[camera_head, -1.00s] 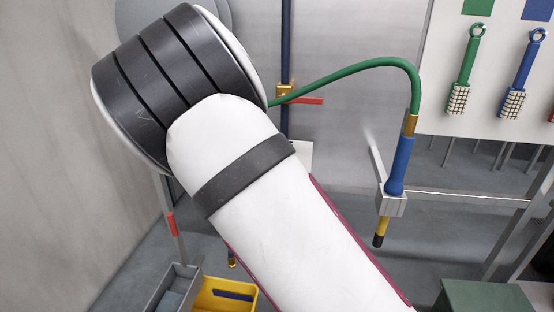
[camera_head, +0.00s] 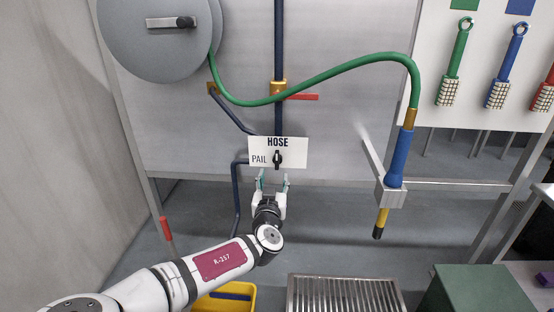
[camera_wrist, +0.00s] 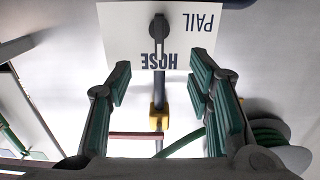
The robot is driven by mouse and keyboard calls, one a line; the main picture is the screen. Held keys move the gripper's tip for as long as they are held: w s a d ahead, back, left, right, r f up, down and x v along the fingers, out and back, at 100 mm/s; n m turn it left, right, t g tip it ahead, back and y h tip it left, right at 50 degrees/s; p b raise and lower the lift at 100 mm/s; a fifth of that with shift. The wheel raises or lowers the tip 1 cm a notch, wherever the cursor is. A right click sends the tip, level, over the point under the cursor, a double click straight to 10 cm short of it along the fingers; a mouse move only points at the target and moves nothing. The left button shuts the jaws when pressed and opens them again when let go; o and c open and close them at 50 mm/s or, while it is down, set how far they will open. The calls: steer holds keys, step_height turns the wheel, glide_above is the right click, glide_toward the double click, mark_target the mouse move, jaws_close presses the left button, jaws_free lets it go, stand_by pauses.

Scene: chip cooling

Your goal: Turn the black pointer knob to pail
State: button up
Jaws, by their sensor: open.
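The black pointer knob (camera_head: 277,159) sits on a white plate (camera_head: 299,147) on the grey panel. The plate reads HOSE above the knob and PAIL to its left. The knob's pointer stands upright, toward HOSE. The wrist view is upside down; there the knob (camera_wrist: 158,27) shows with its narrow pointer toward HOSE. My gripper (camera_head: 273,180) is open and empty just below the plate in the head view. In the wrist view its teal-padded fingers (camera_wrist: 160,72) are spread on either side of the knob's line, with the knob beyond the tips and untouched.
A green hose (camera_head: 340,70) arcs from the reel (camera_head: 150,55) to a blue nozzle (camera_head: 400,160) in a holder at right. A red lever (camera_head: 303,97) is on the pipe above the plate. A yellow bin (camera_head: 228,300) and a floor grate (camera_head: 343,293) are below.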

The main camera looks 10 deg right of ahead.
mark_target(277, 160)
steer(key=x, duration=1.2)
steer(key=shift+w+f, duration=0.1)
steer(key=shift+w, duration=0.05)
steer(key=shift+d, duration=0.1)
jaws_close()
